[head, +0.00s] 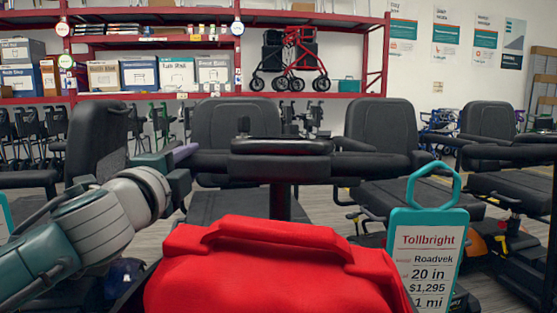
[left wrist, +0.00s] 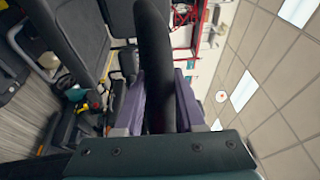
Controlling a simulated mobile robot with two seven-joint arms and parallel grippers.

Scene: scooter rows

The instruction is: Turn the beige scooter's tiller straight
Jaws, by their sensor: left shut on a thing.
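A black tiller head (head: 280,146) with a dark handlebar stands in the middle of the head view, on a dark post (head: 281,202). The bar runs nearly level across the picture. My left gripper (head: 183,154) comes in from the left, its purple fingers at the bar's left end. In the left wrist view the purple fingers (left wrist: 160,100) close on both sides of the black handle grip (left wrist: 154,45). No beige body panel shows clearly; the scooter's lower part is hidden behind a red bag (head: 280,268). My right gripper is not in view.
A teal-framed price tag (head: 428,250) stands at the right of the red bag. Black scooter seats (head: 382,124) stand behind and to both sides. Red shelving (head: 345,58) with boxes and a red rollator (head: 291,60) lines the back wall.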

